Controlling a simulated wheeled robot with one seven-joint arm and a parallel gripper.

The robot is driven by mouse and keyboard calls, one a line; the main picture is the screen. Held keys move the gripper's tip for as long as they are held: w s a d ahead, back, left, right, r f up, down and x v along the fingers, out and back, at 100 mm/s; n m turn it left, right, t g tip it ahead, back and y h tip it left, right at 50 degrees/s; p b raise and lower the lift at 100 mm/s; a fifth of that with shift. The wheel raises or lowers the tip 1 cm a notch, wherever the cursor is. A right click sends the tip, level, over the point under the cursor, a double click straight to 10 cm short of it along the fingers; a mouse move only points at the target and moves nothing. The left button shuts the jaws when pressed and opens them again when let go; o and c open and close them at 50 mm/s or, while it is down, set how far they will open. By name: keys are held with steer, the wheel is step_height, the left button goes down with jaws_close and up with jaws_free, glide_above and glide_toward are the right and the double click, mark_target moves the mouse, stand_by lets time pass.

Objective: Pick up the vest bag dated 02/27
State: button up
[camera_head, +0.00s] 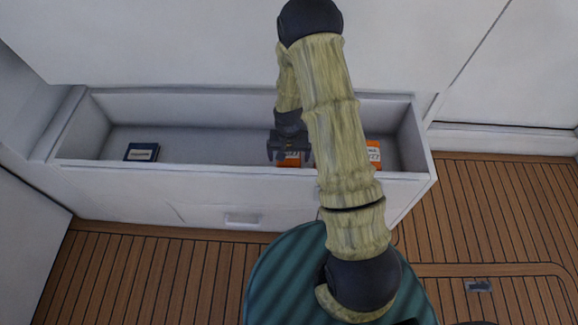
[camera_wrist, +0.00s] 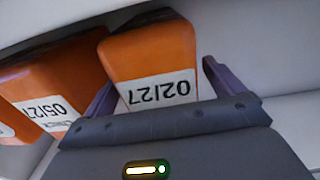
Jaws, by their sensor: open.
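The vest bag dated 02/27 (camera_wrist: 150,55) is orange with a white label and fills the middle of the wrist view, its date upside down. My gripper (camera_wrist: 160,76) is open, with one purple finger on each side of this bag near its labelled end. I cannot tell whether the fingers touch it. In the head view my gripper (camera_head: 290,152) reaches down into the open drawer (camera_head: 200,172), over an orange bag (camera_head: 289,160) that it partly hides. Another orange bag dated 05/27 (camera_wrist: 55,75) lies just left of the first in the wrist view.
Part of another label (camera_wrist: 5,130) shows at the wrist view's left edge. In the head view, an orange bag (camera_head: 373,153) lies right of my arm, partly hidden. A dark blue packet (camera_head: 141,152) lies at the drawer's left. The drawer floor between is clear.

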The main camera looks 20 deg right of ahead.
step_height(320, 180, down, 3)
steer(key=shift+r, duration=0.2)
steer(key=shift+c, duration=0.2)
steer(key=c, duration=1.4)
